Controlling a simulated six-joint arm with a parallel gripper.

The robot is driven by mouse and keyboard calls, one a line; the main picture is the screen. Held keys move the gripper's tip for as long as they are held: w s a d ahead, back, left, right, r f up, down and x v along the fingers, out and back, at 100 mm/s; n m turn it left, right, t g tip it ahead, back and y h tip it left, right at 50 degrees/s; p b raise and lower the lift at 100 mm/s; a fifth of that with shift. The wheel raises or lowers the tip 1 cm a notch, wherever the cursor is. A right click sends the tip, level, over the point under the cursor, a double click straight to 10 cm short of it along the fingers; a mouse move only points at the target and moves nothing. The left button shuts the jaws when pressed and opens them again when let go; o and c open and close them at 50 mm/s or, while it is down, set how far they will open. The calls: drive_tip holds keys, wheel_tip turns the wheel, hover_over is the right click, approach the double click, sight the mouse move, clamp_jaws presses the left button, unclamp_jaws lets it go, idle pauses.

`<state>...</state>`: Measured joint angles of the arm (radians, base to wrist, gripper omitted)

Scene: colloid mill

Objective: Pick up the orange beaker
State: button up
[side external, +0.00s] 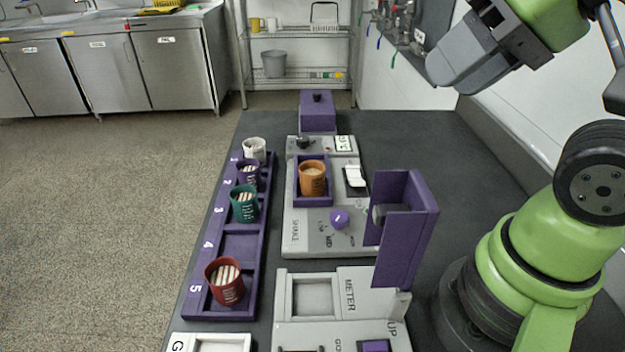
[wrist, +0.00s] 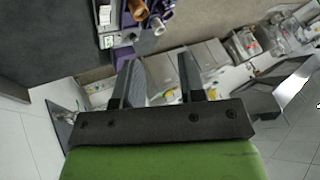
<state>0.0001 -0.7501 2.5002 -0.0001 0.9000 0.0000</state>
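The orange beaker (side external: 312,181) stands upright in a purple square holder (side external: 298,199) on the grey SHAKE unit (side external: 300,241). Something pale shows inside its mouth. An orange-brown shape at the top edge of the wrist view (wrist: 138,9) looks like the same beaker, partly cut off. My gripper (wrist: 158,59) has its two fingers well apart with nothing between them.
A purple numbered rack (side external: 234,245) left of the unit holds white (side external: 255,150), purple (side external: 247,174), green (side external: 244,205) and red (side external: 226,283) beakers; slot 4 is empty. A tall purple panel (side external: 410,228) stands front right of the beaker. A METER unit (side external: 335,290) is nearer.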

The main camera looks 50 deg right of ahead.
drive_tip(key=o, duration=0.7)
drive_tip(key=m+g+h, duration=0.2)
drive_tip(key=m+g, duration=0.3)
drive_tip(key=g, duration=0.2)
hover_over(312, 169)
drive_tip(key=a, duration=0.2)
wheel_tip(312, 169, down, 19)
drive_tip(key=shift+s+d+f, duration=0.1)
drive_tip(key=shift+s+f, duration=0.15)
drive_tip(key=shift+f, duration=0.8)
drive_tip(key=shift+s+d+f, duration=0.1)
drive_tip(key=shift+s+f, duration=0.15)
drive_tip(key=shift+f, duration=0.8)
drive_tip(key=shift+s+d+f, duration=0.1)
drive_tip(key=shift+s+f, duration=0.15)
drive_tip(key=shift+f, duration=0.8)
